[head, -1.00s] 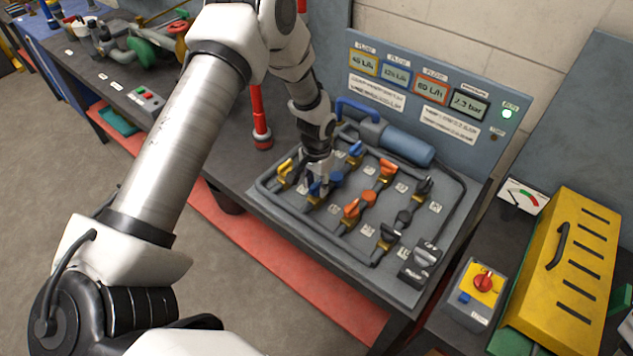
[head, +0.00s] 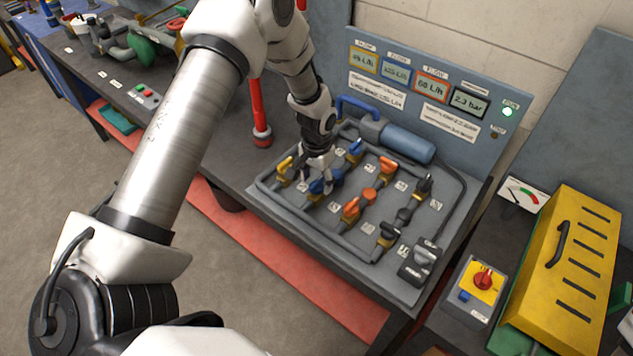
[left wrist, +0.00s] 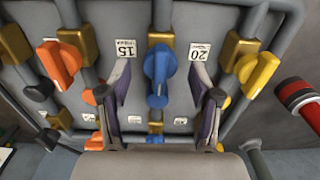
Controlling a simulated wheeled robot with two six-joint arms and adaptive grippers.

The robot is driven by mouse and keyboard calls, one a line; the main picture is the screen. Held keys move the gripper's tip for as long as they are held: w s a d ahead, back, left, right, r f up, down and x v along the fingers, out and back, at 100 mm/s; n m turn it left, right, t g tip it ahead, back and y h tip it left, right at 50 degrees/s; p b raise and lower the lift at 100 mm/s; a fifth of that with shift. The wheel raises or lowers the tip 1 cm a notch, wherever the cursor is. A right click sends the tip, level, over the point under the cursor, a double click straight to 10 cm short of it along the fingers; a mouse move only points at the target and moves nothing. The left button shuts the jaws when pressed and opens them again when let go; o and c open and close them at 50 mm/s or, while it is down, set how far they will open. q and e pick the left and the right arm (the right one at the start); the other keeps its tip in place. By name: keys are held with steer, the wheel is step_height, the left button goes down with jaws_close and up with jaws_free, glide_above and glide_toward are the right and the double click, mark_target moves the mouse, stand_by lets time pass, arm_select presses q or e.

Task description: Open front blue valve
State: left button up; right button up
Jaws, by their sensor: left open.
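The front blue valve (head: 317,187) is on the grey panel, in the pipe beside the yellow valves. In the left wrist view its blue handle (left wrist: 160,70) points along its pipe, below a brass fitting. My left gripper (head: 319,176) is open above it. In the left wrist view the fingers (left wrist: 166,108) stand on either side of the blue handle, with gaps visible; contact cannot be seen. The rear blue valve (head: 355,151) is farther back and also shows low in the left wrist view (left wrist: 155,138). My right gripper is not in view.
Yellow valves (head: 284,168) and orange valves (head: 351,209) flank the blue ones closely. A blue-grey cylinder (head: 408,144) lies behind the valves, before the display board (head: 428,95). A red post (head: 261,115) stands left of the panel.

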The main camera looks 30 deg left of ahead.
mark_target(317, 182)
arm_select(q)
step_height(317, 182, up, 11)
steer(key=shift+f, duration=0.1)
stand_by(0.4)
steer(key=s+d+f+b, duration=0.2)
steer(key=s+d+f, duration=0.2)
steer(key=s+f, duration=0.8)
steer(key=s+d+f+n+b, duration=0.1)
steer(key=s+d+f+b, duration=0.2)
steer(key=s+f, duration=1)
steer(key=s+d, duration=0.1)
steer(key=s, duration=0.2)
steer(key=shift+s+d, duration=0.15)
steer(key=shift+d, duration=0.05)
